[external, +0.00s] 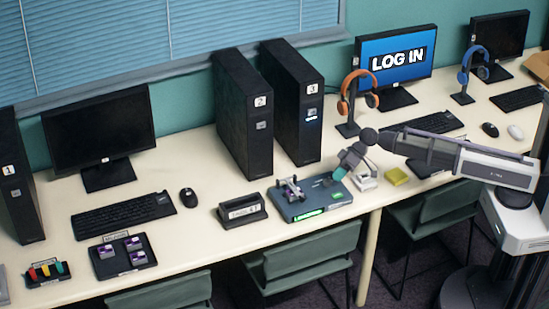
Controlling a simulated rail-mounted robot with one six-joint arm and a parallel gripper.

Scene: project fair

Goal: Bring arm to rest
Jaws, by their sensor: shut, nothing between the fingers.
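My arm (455,155) reaches in from the right, stretched out over the desk. My gripper (339,174) points down and to the left at its end. It is shut and empty. It is over or just behind the right end of a blue-grey device (316,208) with green lit labels. I cannot tell whether the fingertips touch the device.
Near my gripper are a small white item (364,182), a yellow block (397,176) and an orange headphone stand (347,129). Black towers (291,103) stand behind. A small labelled holder (241,211) lies left. Chairs (303,262) stand below the front edge.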

